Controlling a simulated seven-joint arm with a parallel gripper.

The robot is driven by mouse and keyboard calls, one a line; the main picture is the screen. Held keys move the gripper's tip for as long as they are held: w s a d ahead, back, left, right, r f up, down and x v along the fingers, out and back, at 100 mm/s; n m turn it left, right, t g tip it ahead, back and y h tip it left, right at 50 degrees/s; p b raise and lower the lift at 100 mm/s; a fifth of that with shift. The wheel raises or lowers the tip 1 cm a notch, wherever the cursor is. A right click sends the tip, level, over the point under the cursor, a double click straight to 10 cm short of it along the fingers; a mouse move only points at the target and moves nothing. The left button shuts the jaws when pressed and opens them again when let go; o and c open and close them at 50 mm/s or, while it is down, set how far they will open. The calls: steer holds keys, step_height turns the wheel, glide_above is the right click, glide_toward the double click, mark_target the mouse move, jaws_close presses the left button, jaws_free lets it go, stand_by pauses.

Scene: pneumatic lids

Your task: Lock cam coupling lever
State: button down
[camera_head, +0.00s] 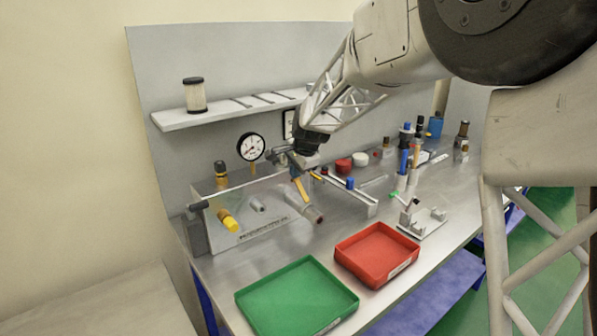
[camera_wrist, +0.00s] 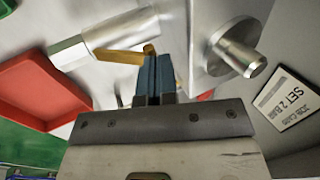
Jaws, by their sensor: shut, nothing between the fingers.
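The coupling is a grey metal cylinder on the front of the pneumatic panel (camera_head: 275,222); in the head view the coupling (camera_head: 303,208) points down and right. Its brass-yellow cam lever (camera_head: 301,189) stands up at an angle from the body. In the wrist view the coupling (camera_wrist: 115,30) lies at upper left, and the lever (camera_wrist: 122,55) runs right toward my fingertips. My gripper (camera_wrist: 155,62) is shut and empty, with its blue fingers beside the lever's end. I cannot tell whether they touch it. In the head view my gripper (camera_head: 295,172) is just above the lever.
A yellow-handled valve (camera_head: 229,222) and a gauge (camera_head: 251,147) are left of the coupling. A silver stud (camera_wrist: 237,48) and a "SET 2 BAR" card (camera_wrist: 285,98) are right of my fingers. Green (camera_head: 296,300) and red (camera_head: 376,254) trays lie in front.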

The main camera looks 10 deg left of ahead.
mark_target(303, 190)
steer(key=shift+w+a+f+g+h, duration=0.1)
steer(key=shift+a+f+g+h, duration=0.05)
steer(key=shift+g+h, duration=0.15)
steer(key=shift+s+d+f, duration=0.2)
steer(key=shift+s+d, duration=0.35)
steer(key=shift+d, duration=0.05)
stand_by(0.3)
steer(key=shift+r, duration=0.1)
steer(key=w+a+r+v, duration=0.1)
steer(key=w+a+v, duration=0.1)
steer(key=v, duration=1.1)
steer(key=shift+r, duration=0.25)
steer(key=shift+s+d, duration=0.1)
steer(key=shift+s, duration=0.05)
